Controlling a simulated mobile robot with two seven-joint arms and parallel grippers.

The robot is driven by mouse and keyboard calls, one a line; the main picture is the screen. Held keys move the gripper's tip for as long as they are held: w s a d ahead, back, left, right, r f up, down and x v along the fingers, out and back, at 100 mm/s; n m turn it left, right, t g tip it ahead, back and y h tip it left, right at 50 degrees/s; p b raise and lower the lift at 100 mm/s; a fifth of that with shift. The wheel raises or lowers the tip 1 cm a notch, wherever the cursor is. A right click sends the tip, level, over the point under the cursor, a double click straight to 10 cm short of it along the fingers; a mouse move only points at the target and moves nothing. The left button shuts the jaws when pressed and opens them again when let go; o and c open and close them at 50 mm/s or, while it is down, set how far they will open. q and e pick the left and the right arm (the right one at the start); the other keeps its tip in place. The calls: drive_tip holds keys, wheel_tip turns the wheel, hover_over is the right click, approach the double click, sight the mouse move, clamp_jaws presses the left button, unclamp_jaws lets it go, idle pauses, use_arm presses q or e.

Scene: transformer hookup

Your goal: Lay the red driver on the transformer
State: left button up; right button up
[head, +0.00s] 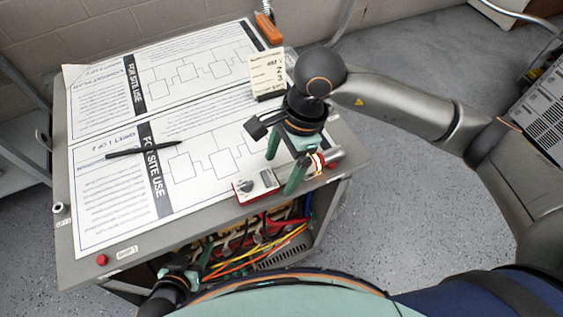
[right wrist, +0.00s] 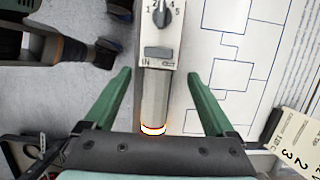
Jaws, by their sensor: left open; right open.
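No clearly red driver can be made out. An orange-handled item (head: 268,28) lies at the far edge of the worktop, too small to identify. A red-edged grey box with a dial (head: 256,187) lies near the front edge; it also shows in the right wrist view (right wrist: 158,52). My right gripper (head: 286,163) is open above the worktop beside this box; in the right wrist view its fingers (right wrist: 159,75) stand apart either side of a grey bar (right wrist: 154,100) with a bright banded end. My left gripper (head: 188,279) is open, low by the cabinet front. I cannot tell which part is the transformer.
The grey cabinet top (head: 85,262) carries two printed sheets (head: 205,160), a black pen (head: 143,149) and a cream tag block (head: 267,74). A red button (head: 102,260) is at the front left. Coloured wires (head: 255,257) fill the open cabinet below.

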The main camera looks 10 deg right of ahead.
drive_tip(key=v, duration=1.2)
idle(0.4)
